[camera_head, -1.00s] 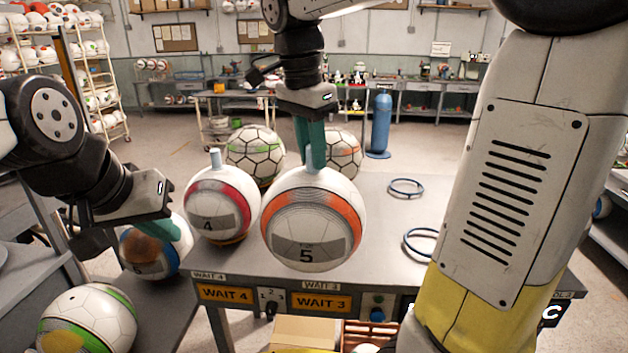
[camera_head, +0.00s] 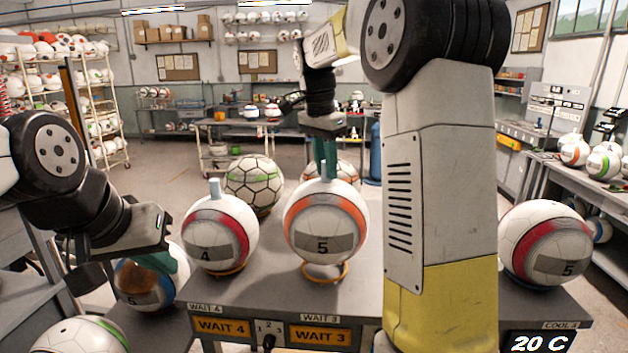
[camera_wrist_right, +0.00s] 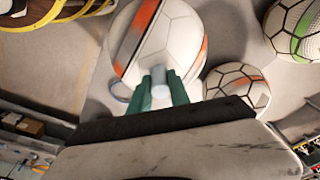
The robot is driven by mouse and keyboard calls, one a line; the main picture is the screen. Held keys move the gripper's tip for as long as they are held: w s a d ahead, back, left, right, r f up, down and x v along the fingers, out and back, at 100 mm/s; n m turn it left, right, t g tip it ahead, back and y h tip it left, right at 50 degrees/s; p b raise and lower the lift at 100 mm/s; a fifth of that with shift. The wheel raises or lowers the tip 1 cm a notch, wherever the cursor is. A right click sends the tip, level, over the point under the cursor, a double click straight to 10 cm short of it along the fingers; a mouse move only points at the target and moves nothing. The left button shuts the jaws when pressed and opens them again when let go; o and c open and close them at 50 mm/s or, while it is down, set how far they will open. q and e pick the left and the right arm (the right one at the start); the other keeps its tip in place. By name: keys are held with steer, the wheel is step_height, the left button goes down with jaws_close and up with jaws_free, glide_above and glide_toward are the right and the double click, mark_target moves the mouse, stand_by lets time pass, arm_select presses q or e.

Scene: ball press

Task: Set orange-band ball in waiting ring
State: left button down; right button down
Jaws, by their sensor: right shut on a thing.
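The orange-band ball (camera_head: 322,243), marked 5, hangs upright just above or touching the yellow-orange waiting ring (camera_head: 325,280) behind the WAIT 3 label; I cannot tell whether it bears on the ring. My right gripper (camera_head: 326,165) is shut on the pale post on top of this ball. The wrist view shows the post (camera_wrist_right: 158,76) between the green fingers (camera_wrist_right: 158,92), with the orange-band ball (camera_wrist_right: 172,38) beyond. My left gripper (camera_head: 172,268) is at the left, by a blue-band ball (camera_head: 135,285); its finger gap is unclear.
A red-band ball (camera_head: 210,250) marked 4 sits in the ring behind WAIT 4, close on the left. A green-patterned ball (camera_head: 253,183) and another ball stand behind. My right arm hides the middle-right table.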

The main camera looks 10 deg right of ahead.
mark_target(326, 181)
steer(key=shift+f, duration=1.8)
steer(key=shift+f, duration=0.1)
steer(key=c, duration=1.2)
jaws_free()
steer(key=shift+f, duration=0.1)
steer(key=shift+c, duration=0.2)
